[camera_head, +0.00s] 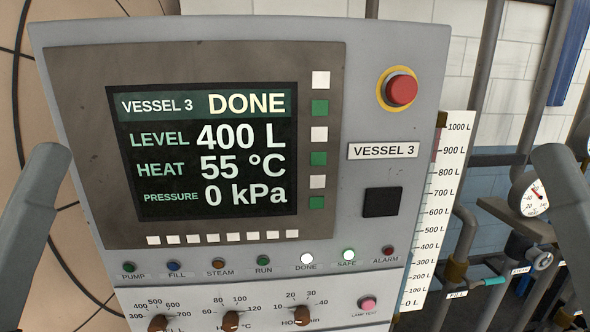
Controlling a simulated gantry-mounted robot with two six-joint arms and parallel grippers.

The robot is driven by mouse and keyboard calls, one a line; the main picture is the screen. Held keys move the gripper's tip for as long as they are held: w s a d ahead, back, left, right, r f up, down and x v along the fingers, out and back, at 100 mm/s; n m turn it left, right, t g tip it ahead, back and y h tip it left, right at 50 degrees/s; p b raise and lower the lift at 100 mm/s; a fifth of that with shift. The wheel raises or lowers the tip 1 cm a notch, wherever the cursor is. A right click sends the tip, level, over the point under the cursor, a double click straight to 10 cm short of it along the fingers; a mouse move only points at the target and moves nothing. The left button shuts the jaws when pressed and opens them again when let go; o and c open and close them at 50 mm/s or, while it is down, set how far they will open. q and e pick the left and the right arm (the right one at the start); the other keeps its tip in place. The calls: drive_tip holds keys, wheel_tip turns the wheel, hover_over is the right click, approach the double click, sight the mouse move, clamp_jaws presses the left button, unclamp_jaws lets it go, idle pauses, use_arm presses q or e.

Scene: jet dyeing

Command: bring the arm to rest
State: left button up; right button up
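The grey control panel labelled VESSEL 3 (384,151) fills the middle of the view. Its screen (205,150) reads VESSEL 3 DONE, level 400 L, heat 55 °C, pressure 0 kPa. My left arm shows at the left edge and my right arm at the right edge, both apart from the panel face.
A red emergency button (401,89) stands out at the panel's upper right. Brown knobs (231,321) and a pink lamp-test button (367,303) sit along the bottom. A litre scale (440,210), pipes, a pressure gauge (531,195) and valves stand to the right.

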wheel_tip(320, 180, up, 32)
drive_tip(key=p, duration=2.9)
drive_tip(key=shift+p, duration=0.4)
drive_tip(key=shift+r, duration=0.1)
